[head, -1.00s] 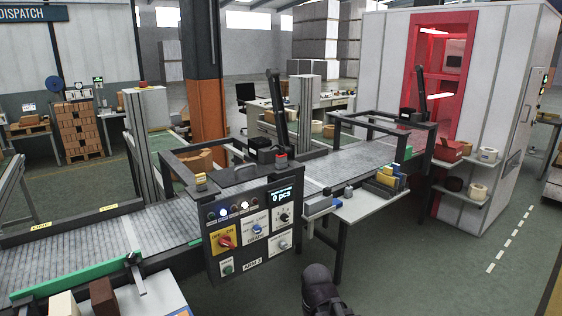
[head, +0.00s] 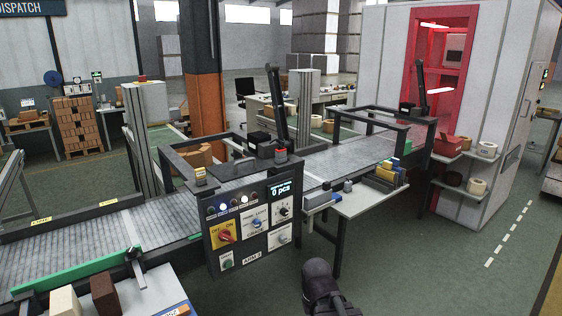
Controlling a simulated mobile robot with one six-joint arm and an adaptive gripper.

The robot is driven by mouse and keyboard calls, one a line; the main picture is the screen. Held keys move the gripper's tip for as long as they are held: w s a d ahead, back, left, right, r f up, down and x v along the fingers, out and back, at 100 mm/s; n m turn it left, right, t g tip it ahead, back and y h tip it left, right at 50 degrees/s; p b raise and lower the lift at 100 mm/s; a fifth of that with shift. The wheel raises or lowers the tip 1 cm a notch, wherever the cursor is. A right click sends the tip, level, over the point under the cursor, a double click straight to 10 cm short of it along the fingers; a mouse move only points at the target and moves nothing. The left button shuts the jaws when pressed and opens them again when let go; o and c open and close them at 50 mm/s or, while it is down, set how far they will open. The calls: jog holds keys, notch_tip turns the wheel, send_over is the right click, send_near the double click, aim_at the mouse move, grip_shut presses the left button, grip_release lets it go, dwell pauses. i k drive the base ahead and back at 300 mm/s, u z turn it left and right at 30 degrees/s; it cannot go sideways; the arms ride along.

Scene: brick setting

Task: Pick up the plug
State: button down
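I cannot make out a plug for certain in the head view. Small dark grey pieces (head: 347,186) lie on a light side table (head: 350,206) by the conveyor, too small to identify. A blue-grey block (head: 318,201) is at that table's left end, and several yellow, blue and green blocks (head: 388,176) stand at its back right. A dark rounded part of my arm shows at the bottom centre, well short of the table. My gripper is not in view.
A conveyor (head: 235,195) with a control panel (head: 252,228) crosses the middle. A white booth (head: 495,60) with shelves holding rolls and a red bin (head: 451,146) is at right. The floor (head: 440,265) at lower right is clear.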

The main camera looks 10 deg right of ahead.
aim_at(280, 153)
jog(key=k, duration=0.65)
jog(key=z, duration=0.55)
jog(key=i, duration=1.9)
jog(key=u, duration=0.35)
